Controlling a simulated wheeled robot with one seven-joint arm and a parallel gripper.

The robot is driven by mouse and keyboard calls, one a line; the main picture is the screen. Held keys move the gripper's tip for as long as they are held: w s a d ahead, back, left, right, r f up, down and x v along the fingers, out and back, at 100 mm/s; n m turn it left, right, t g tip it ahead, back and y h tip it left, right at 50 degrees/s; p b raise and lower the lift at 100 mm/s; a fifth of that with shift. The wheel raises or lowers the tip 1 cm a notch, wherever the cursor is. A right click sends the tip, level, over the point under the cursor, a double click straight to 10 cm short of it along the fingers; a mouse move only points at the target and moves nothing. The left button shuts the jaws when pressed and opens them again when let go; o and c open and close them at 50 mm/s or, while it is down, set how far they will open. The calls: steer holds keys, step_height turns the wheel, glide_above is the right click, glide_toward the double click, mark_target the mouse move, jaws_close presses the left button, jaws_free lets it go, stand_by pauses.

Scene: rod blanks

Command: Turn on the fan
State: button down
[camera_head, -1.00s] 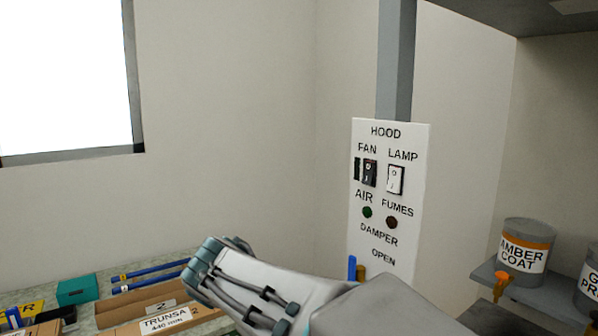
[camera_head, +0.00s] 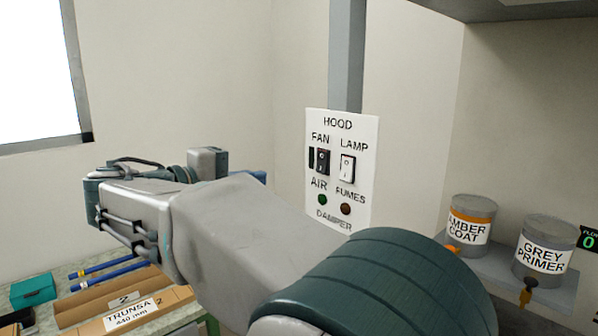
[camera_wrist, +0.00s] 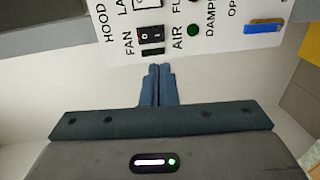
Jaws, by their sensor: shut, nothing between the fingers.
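The white HOOD panel (camera_head: 364,200) hangs on the wall in the head view. Its FAN switch (camera_head: 322,161) is a black rocker left of the white LAMP rocker (camera_head: 347,168). The fan switch also shows in the wrist view (camera_wrist: 151,37), just beyond my fingertips. My gripper (camera_wrist: 160,68) has its two blue fingers together, empty, pointing at the panel. A gap shows in the picture between the fingertips and the switch; their distance in depth is unclear. In the head view my arm hides most of the gripper.
Below the switches are a green AIR light (camera_head: 322,200) and a dark red FUMES light (camera_head: 345,209). A blue damper handle (camera_wrist: 263,28) shows in the wrist view. Paint cans (camera_head: 470,220) stand on a shelf at right. Boxes (camera_head: 135,312) and blue rods lie on the bench at lower left.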

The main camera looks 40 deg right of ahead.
mark_target(320, 171)
steer(key=d+p, duration=0.1)
steer(key=d, duration=0.3)
steer(key=d+f+p, duration=0.1)
steer(key=d+p, duration=0.1)
steer(key=d, duration=0.3)
steer(key=w+d+p, duration=0.1)
steer(key=d, duration=0.3)
steer(key=shift+d+f+p, duration=0.3)
